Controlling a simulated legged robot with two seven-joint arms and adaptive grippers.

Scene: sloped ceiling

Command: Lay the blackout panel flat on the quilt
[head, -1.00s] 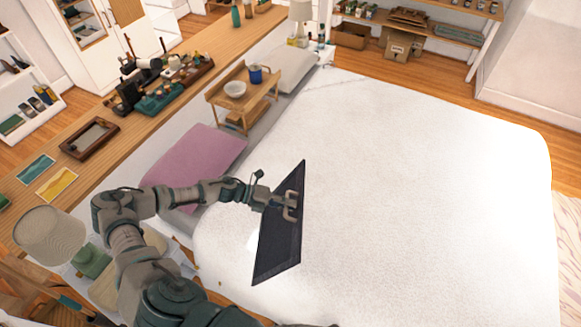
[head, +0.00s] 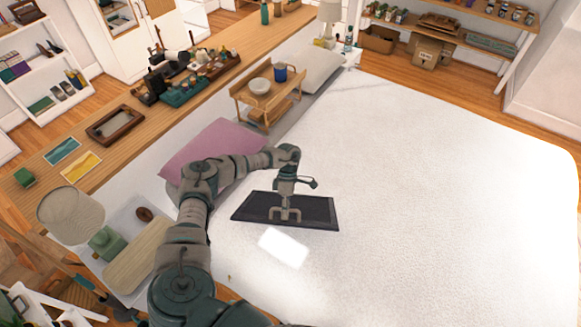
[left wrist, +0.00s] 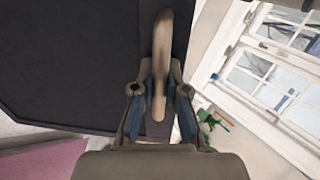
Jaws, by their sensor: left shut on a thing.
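The blackout panel (head: 318,209) is a dark, flat rectangle with a raised rim, over the near left part of the white quilt (head: 430,190). My left gripper (head: 285,214) is at the middle of the panel, shut on its handle. In the left wrist view the dark panel (left wrist: 70,60) fills the upper left, and the pale brown handle (left wrist: 162,65) passes between the fingers (left wrist: 160,105). The panel's long side runs left to right in the head view. I cannot tell whether its lower edge touches the quilt. My right gripper is not in view.
A pink cushion (head: 212,148) lies left of the panel, with a wooden tray table (head: 266,92) holding a bowl and blue mug behind it. A lampshade (head: 70,213) stands at near left. The quilt's middle and right are clear.

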